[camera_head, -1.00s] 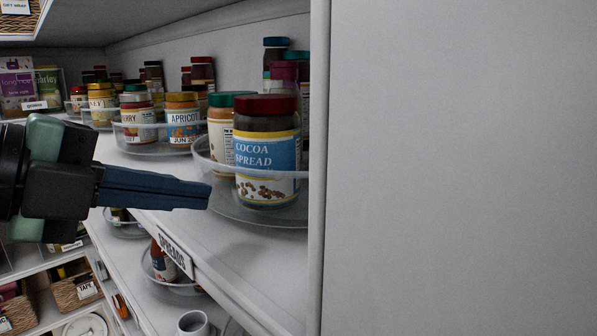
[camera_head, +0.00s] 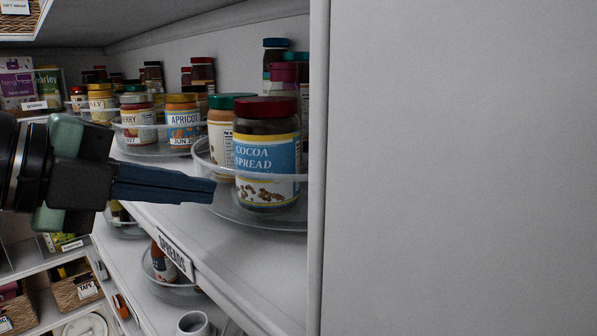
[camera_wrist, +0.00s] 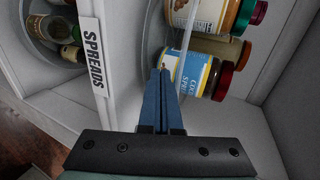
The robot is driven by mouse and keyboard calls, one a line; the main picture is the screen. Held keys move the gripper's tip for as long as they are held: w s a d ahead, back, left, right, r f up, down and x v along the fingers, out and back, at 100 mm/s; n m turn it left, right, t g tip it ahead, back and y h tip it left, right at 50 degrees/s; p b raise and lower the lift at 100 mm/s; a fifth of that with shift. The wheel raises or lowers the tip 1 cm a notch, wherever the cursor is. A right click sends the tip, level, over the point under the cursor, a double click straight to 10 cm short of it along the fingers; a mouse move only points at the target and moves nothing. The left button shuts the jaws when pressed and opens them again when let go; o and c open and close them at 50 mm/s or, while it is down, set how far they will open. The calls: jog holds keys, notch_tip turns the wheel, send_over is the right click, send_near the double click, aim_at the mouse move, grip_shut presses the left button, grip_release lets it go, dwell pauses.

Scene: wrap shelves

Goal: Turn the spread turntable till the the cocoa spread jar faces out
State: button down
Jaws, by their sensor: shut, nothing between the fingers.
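The cocoa spread jar (camera_head: 267,154) has a red lid and a blue and yellow label. It stands upright on the clear-rimmed spread turntable (camera_head: 262,219), at the front, its label turned toward the shelf's open side. My gripper (camera_head: 213,192) is shut and empty, its blue fingertips at the turntable's left rim; I cannot tell if they touch it. In the wrist view the shut fingers (camera_wrist: 160,75) point at the turntable's rim beside the cocoa spread jar (camera_wrist: 195,75). A green-lidded jar (camera_head: 221,137) stands behind the cocoa jar. The turntable's right part is hidden by the white panel.
A white upright panel (camera_head: 450,170) fills the right side. Another turntable with an apricot jar (camera_head: 183,121) stands farther left. The "SPREADS" label (camera_head: 175,256) is on the shelf's front edge. The shelf in front of the turntable is bare.

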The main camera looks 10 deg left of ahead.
jog(key=shift+w+a, duration=0.35)
jog(key=shift+a, duration=0.45)
jog(key=shift+w+p, duration=0.1)
jog(key=shift+p, duration=0.2)
jog(key=shift+w+a, duration=0.35)
jog(key=shift+w+a+p, duration=0.45)
jog(key=shift+w, duration=0.1)
jog(key=shift+s+a, duration=0.1)
jog(key=shift+s+a, duration=1.05)
jog(key=shift+a, duration=0.2)
